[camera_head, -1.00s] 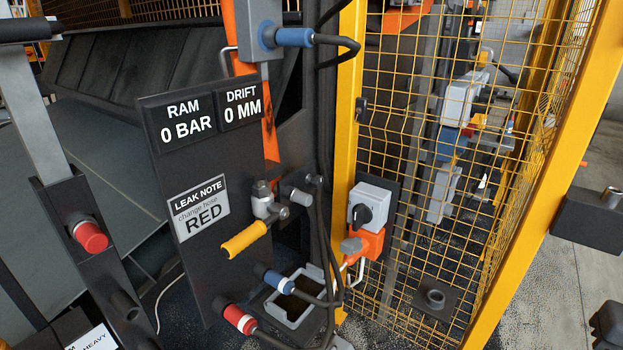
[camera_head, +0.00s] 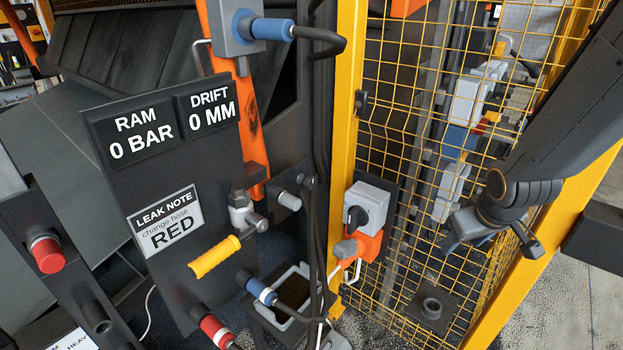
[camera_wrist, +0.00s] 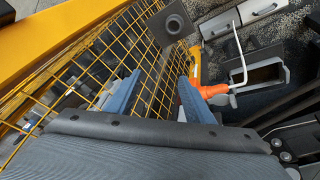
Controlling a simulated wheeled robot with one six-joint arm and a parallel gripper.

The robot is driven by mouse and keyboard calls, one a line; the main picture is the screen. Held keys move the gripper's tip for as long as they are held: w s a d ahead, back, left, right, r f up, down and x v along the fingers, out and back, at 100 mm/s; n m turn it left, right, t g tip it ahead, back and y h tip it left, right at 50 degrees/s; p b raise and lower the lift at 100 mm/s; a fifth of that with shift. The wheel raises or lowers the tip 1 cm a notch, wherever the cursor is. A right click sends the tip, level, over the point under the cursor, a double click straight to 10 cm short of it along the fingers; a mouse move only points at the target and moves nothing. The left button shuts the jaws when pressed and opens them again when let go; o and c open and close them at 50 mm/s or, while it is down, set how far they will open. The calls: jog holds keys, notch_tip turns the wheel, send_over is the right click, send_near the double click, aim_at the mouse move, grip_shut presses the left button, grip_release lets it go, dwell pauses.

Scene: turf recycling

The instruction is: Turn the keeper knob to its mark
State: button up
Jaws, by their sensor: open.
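In the wrist view, my gripper's two blue-grey fingers (camera_wrist: 160,85) are spread, with the orange unit (camera_wrist: 211,90) beyond the right finger.
The yellow mesh guard (camera_head: 400,120) and its posts stand behind my gripper. Black hoses (camera_head: 318,250) hang left of the switch box. A dark panel (camera_head: 170,180) with readouts, a leak note and a yellow handle (camera_head: 214,257) is at left. An open grey box (camera_head: 292,295) sits low.

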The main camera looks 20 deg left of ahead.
jog(key=w+a+n+t+y+p, duration=0.2)
jog(key=w+a+n+t+y, duration=0.15)
jog(key=w+a, duration=0.4)
jog(key=n+g+y+p, duration=0.2)
jog(key=n+y+p, duration=0.2)
jog(key=n+y, duration=0.9)
send_near(313, 184)
jog(key=a, duration=0.2)
jog(key=shift+m, duration=0.25)
jog(key=x, duration=0.2)
jog(key=p+x, duration=0.1)
jog(key=x, duration=0.4)
jog(key=shift+w+a+p, duration=0.1)
jog(key=shift+w+p, duration=0.25)
jog(key=c, duration=1)
